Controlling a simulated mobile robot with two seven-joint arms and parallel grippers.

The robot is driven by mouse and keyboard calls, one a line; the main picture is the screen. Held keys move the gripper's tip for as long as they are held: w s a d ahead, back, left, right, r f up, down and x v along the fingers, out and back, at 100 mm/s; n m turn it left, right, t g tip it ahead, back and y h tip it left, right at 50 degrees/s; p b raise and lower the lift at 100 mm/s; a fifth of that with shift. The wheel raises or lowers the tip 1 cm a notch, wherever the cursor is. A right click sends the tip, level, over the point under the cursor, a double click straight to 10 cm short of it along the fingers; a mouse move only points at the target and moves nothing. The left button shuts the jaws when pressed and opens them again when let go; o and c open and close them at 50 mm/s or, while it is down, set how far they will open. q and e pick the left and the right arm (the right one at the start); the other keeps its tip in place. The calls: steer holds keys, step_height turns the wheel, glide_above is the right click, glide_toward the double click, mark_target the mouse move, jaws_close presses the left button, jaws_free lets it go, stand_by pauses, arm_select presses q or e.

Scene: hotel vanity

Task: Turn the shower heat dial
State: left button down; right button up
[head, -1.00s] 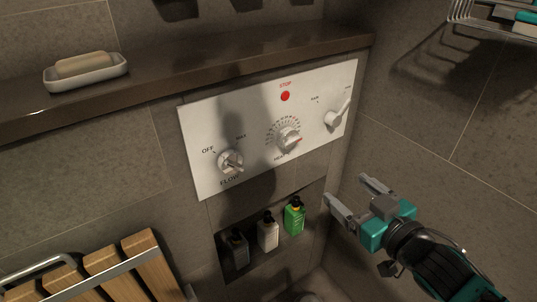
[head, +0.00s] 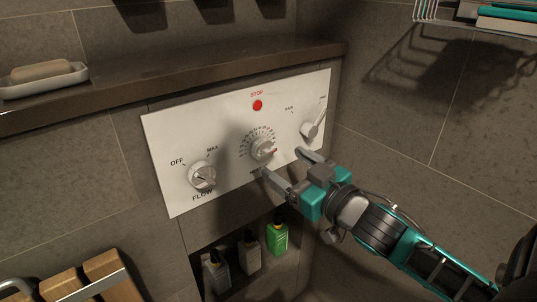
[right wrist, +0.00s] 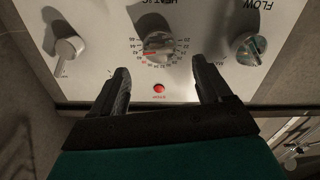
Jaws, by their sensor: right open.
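The heat dial (head: 262,149) is the round metal knob with a ring of numbers in the middle of the white control panel (head: 225,130). My right gripper (head: 283,161) is open and empty, just in front of the panel, a little below and right of the dial in the head view. In the right wrist view the dial (right wrist: 159,46) shows beyond the open fingers (right wrist: 163,80), roughly in line with the gap between them. A red mark shows on the dial's rim. The fingers do not appear to be around the dial. My left gripper is not in view.
The flow knob (head: 201,176) is left of the dial, a lever (head: 314,124) is right, and the red stop button (head: 257,105) is above. A dark ledge (head: 190,78) juts out over the panel. Bottles (head: 277,237) stand in a niche below. A wire rack (head: 480,18) hangs upper right.

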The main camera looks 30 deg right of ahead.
mark_target(268, 153)
steer(key=w, duration=0.4)
steer(key=shift+w+a+b, duration=0.2)
steer(key=shift+w+b, duration=0.05)
steer(key=shift+b, duration=0.05)
steer(key=shift+w, duration=1.05)
steer(key=shift+c, duration=0.3)
steer(key=shift+a, duration=0.1)
steer(key=c, duration=1)
